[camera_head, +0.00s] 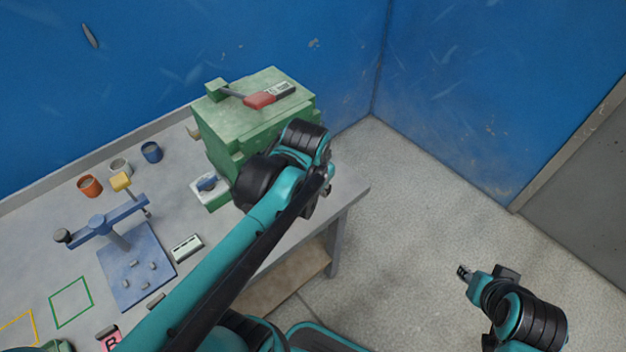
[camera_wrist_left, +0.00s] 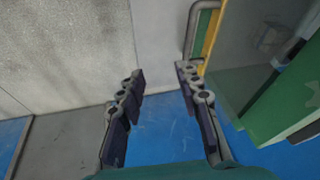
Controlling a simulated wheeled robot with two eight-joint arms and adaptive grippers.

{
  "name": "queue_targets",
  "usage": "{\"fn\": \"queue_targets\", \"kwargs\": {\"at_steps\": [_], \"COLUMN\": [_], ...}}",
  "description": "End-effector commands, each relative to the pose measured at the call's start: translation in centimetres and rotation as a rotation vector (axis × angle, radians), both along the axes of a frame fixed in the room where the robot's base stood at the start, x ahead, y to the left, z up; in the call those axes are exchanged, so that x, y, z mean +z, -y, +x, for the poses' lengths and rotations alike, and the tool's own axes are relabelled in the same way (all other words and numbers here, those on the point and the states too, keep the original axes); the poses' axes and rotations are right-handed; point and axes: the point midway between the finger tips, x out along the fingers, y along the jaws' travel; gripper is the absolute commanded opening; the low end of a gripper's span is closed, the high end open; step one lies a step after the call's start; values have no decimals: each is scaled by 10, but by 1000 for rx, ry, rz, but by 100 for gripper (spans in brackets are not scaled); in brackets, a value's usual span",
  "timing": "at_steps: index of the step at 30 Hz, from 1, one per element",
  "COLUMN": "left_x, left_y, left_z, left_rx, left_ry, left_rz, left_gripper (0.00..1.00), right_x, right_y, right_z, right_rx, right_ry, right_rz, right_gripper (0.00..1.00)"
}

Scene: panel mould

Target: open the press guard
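The green press (camera_head: 250,125) stands at the back right of the workbench, with a red-handled lever (camera_head: 268,97) on top. In the left wrist view, a clear greyish guard panel (camera_wrist_left: 255,55) with a yellow edge strip (camera_wrist_left: 212,32) and a grey bar handle (camera_wrist_left: 193,30) shows at upper right, beside green press parts (camera_wrist_left: 285,115). My left gripper (camera_wrist_left: 161,73) is open and empty; its right finger is close to the handle's lower end, and contact cannot be told. The head view hides it behind my arm. My right gripper (camera_head: 463,272) is far right, away from the press.
The grey workbench (camera_head: 70,190) holds a blue fixture (camera_head: 135,265), several small cups (camera_head: 151,152) and a switch box (camera_head: 210,190) beside the press. Blue walls (camera_head: 200,40) stand behind and to the right. The floor (camera_head: 420,200) right of the bench is clear.

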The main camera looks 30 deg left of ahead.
Motion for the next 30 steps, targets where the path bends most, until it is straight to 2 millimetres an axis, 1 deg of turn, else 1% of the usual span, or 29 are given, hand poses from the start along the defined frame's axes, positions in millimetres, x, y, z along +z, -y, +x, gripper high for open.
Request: {"fn": "queue_targets", "kwargs": {"at_steps": [1,5,9,12,17,19,27,30], "left_x": [-1,-6,-17,-23,-32,-39,-84,-96], "left_y": [-4,-17,-33,-41,-47,-48,-56,-58], "left_z": [8,28,51,61,67,67,71,71], "left_rx": [-10,-56,-111,-138,-157,-159,-157,-157], "left_ry": [-25,-111,-220,-275,-312,-315,-313,-313], "left_rz": [14,55,97,116,126,126,126,126], "left_gripper": [34,34,34,34,34,34,34,34], "right_x": [-1,-2,-3,-4,-6,-9,-28,-32], "right_y": [0,0,0,0,0,0,0,0], "right_z": [0,0,0,0,0,0,0,0], "right_rx": [0,0,0,0,0,0,0,0], "right_ry": [0,0,0,0,0,0,0,0], "right_rz": [0,0,0,0,0,0,0,0], "right_gripper": [34,34,34,34,34,34,34,34]}}
